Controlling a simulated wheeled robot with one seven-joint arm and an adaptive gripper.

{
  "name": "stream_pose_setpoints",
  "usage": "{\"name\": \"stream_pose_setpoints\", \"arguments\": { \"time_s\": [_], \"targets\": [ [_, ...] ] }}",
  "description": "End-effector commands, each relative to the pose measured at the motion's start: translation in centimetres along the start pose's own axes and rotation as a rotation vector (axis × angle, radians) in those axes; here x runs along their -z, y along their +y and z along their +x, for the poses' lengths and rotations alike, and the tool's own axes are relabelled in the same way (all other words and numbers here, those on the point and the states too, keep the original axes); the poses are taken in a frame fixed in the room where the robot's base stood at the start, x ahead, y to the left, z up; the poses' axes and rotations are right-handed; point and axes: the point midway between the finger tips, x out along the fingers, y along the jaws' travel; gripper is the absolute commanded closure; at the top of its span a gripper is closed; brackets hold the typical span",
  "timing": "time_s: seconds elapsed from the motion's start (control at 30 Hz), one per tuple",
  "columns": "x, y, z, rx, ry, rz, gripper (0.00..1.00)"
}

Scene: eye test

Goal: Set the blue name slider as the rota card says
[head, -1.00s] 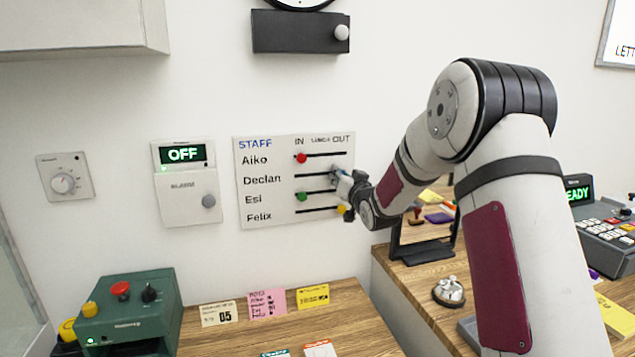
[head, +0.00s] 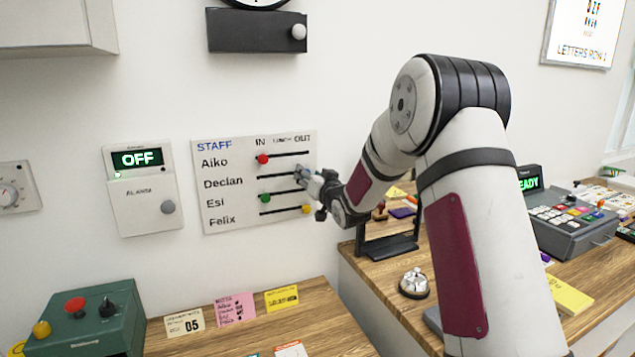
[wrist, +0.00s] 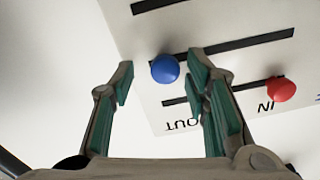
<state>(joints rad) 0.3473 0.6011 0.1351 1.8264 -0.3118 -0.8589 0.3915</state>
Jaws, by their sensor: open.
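The white staff board (head: 225,215) hangs on the wall with rows for Aiko, Declan, Esi and Felix. The blue slider knob (wrist: 165,68) is at the OUT end of its slot, in Declan's row; my gripper hides it in the head view. My gripper (head: 305,178) is open at the board; in the wrist view its fingers (wrist: 163,80) stand on either side of the blue knob, with gaps visible. The wrist view shows the board upside down. A pink card (head: 235,310) on the desk lists lines, perhaps the rota, too small to read.
On the board, the red knob (head: 263,159) is at IN, the green knob (head: 265,198) at IN and the yellow knob (head: 306,209) at OUT. An alarm box (head: 145,205) reading OFF is left of the board.

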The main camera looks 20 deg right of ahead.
Motion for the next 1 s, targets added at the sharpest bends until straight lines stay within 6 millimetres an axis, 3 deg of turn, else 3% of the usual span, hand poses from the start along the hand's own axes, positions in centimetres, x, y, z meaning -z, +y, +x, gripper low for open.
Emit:
{"name": "stream_pose_setpoints", "arguments": {
  "time_s": [0.5, 0.7, 1.0],
  "targets": [
    [0.1, 0.1, -9.4, -0.002, 0.001, -0.001, 0.57],
    [0.1, 0.1, -11.1, -0.002, 0.001, -0.001, 0.57],
    [0.1, 0.1, -11.2, -0.002, 0.001, 0.0, 0.57]
  ]
}}
